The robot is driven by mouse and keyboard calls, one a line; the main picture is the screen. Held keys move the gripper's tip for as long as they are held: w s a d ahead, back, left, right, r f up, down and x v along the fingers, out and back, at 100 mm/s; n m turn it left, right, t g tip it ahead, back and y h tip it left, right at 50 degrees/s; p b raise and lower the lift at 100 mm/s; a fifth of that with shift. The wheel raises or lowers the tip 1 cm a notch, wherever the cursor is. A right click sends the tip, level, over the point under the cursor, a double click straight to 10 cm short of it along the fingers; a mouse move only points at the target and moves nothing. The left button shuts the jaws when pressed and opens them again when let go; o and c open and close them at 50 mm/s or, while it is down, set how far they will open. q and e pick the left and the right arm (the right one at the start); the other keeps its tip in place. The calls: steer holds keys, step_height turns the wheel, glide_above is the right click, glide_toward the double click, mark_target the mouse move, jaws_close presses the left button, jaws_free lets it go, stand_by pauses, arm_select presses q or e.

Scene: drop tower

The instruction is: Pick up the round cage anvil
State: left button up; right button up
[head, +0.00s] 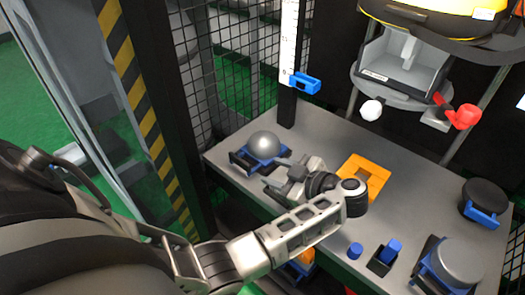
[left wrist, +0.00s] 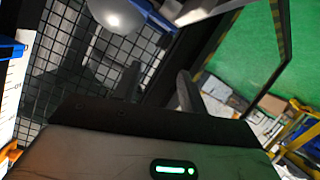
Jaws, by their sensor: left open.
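A round grey dome anvil (head: 264,145) sits in a blue cage-like base (head: 243,163) at the left of the grey table. In the left wrist view the dome (left wrist: 116,13) shows at the top, with a blue bar of its base (left wrist: 148,12) beside it. My left gripper (head: 279,176) is just right of the dome and near side of it, apart from it as far as I can tell. In the left wrist view its two fingers (left wrist: 157,84) stand apart with nothing between them. My right gripper is not in view.
The table (head: 322,145) also bears an orange square frame (head: 376,171), a black disc with a blue handle (head: 484,196), a grey cylinder in a blue base (head: 457,262) and small blue pieces (head: 355,250). A mesh fence (head: 236,62) and striped post (head: 126,70) stand left.

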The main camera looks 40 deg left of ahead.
mark_target(243, 160)
arm_select(q)
steer(key=b+x, duration=0.2)
steer(key=x, duration=0.5)
steer(key=shift+f+b, duration=0.15)
steer(key=shift+b, duration=0.25)
steer(key=shift+a+f, duration=0.1)
steer(key=shift+a, duration=0.3)
steer(key=b+x, duration=0.4)
steer(key=shift+s+a+f, duration=0.1)
steer(key=shift+s+f, duration=0.05)
steer(key=shift+f, duration=0.2)
steer(key=shift+a+b, duration=0.25)
steer(key=shift+b, duration=0.15)
steer(key=shift+a+r, duration=0.1)
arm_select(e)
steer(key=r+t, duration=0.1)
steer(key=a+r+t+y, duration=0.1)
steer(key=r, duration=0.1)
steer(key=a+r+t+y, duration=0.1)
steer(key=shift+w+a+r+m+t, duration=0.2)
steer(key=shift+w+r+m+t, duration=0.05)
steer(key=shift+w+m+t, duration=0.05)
arm_select(q)
jaws_close()
steer(key=shift+r, duration=0.15)
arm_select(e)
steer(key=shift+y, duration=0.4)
arm_select(q)
steer(key=shift+w+a+r, duration=0.1)
steer(key=shift+w+r, duration=0.1)
